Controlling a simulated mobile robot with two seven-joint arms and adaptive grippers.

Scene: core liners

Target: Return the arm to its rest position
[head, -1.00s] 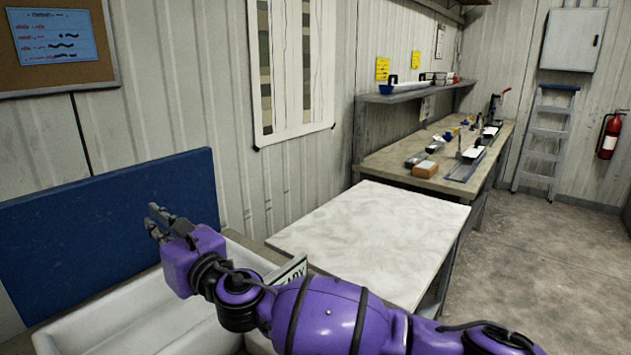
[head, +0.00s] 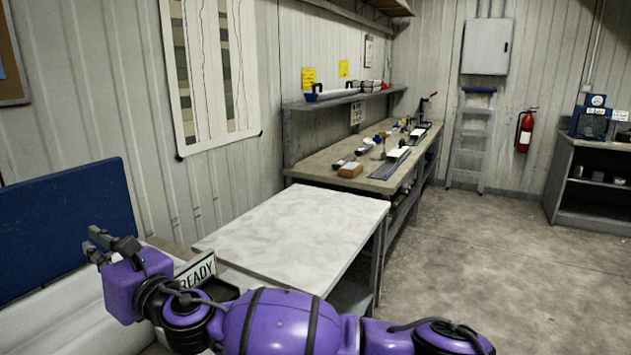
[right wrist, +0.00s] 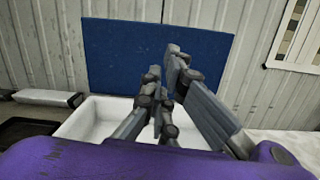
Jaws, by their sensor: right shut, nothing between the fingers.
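My right arm, purple with black joints, reaches across the bottom of the head view. Its right gripper (head: 100,240) is at the lower left, in front of the blue panel (head: 60,232) and above the white basin (head: 60,318). In the right wrist view the gripper's grey fingers (right wrist: 172,75) are together with nothing held. They point toward the blue panel (right wrist: 130,60), over the white basin (right wrist: 85,120). My left gripper is out of view.
A workbench (head: 370,180) with tools runs along the wall. The concrete floor (head: 500,250) is clear.

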